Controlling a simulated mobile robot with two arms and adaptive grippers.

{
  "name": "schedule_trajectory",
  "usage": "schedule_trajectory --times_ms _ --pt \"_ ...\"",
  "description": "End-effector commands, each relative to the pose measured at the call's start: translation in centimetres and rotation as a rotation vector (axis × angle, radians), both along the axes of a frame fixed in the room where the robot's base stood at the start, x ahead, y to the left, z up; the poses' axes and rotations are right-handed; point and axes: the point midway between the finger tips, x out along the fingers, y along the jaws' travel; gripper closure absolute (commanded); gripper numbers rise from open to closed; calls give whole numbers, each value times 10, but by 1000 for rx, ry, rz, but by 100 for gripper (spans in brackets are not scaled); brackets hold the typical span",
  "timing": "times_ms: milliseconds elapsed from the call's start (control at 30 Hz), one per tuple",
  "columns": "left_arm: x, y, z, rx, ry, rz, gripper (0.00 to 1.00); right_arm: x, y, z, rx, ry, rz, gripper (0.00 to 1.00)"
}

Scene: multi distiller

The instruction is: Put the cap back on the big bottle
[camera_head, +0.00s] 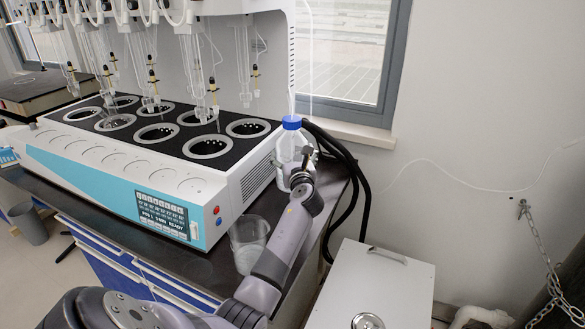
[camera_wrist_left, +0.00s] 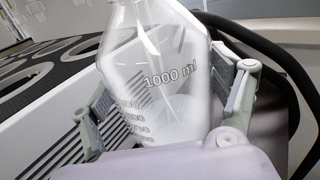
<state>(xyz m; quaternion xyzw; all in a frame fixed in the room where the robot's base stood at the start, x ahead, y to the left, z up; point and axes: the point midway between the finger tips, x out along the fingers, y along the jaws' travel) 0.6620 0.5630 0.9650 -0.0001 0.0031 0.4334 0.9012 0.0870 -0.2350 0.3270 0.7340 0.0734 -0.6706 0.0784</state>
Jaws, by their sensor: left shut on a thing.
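The big bottle (camera_head: 287,148) is clear with a blue cap (camera_head: 291,122) at its top. It stands upright on the dark bench, right beside the distiller. A thin tube rises at the cap; I cannot tell how firmly the cap sits. My left gripper (camera_head: 302,166) is at the bottle's body from the near side. In the left wrist view the bottle (camera_wrist_left: 158,80), marked 1000 ml, is between the two fingers of the left gripper (camera_wrist_left: 172,92), which is shut on it. The bottle's top is outside that view. My right gripper is not in view.
The white and teal distiller (camera_head: 115,180) with several wells fills the left of the bench. A clear beaker (camera_head: 248,240) stands near the bench's front edge. Black hoses (camera_head: 350,175) run right of the bottle. A white cabinet (camera_head: 375,285) stands on the right.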

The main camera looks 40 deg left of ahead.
Motion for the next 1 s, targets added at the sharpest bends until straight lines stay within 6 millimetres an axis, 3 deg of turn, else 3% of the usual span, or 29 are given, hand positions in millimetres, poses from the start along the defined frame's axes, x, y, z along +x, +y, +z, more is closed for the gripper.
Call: schedule_trajectory --times_ms 133,500,933,967,1000 --pt "0 0 3 5 -7 -1 96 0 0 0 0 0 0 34" --pt "0 0 -38 3 -5 -1 96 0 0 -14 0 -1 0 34" --pt "0 0 -41 5 -5 -1 96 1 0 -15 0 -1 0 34" --pt "0 0 -45 -1 1 0 16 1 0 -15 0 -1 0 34" --pt "0 0 -45 -1 1 0 13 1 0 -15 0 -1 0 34"
